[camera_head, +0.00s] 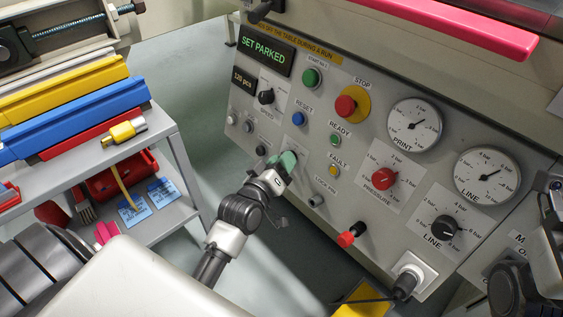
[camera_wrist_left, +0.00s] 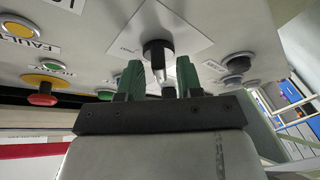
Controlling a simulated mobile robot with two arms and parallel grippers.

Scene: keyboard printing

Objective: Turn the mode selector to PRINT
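My left gripper (camera_head: 287,160), with green fingers, is at the lower middle of the control panel. In the left wrist view the gripper (camera_wrist_left: 158,78) is open, its two green fingers on either side of a black knob (camera_wrist_left: 157,48) with a pale pointer. The knob sits on a light square label plate, and gaps show between it and the fingers. I take it for the mode selector; its label cannot be read. In the head view the gripper hides the knob. My right arm shows at the right edge, but no right gripper can be made out.
Near the gripper are a blue RESET button (camera_head: 298,118), a green READY light (camera_head: 334,139) and a yellow FAULT light (camera_head: 333,170). A red STOP button (camera_head: 345,105) and red PRESSURE knob (camera_head: 383,179) are right of them. A shelf cart (camera_head: 165,130) stands at left.

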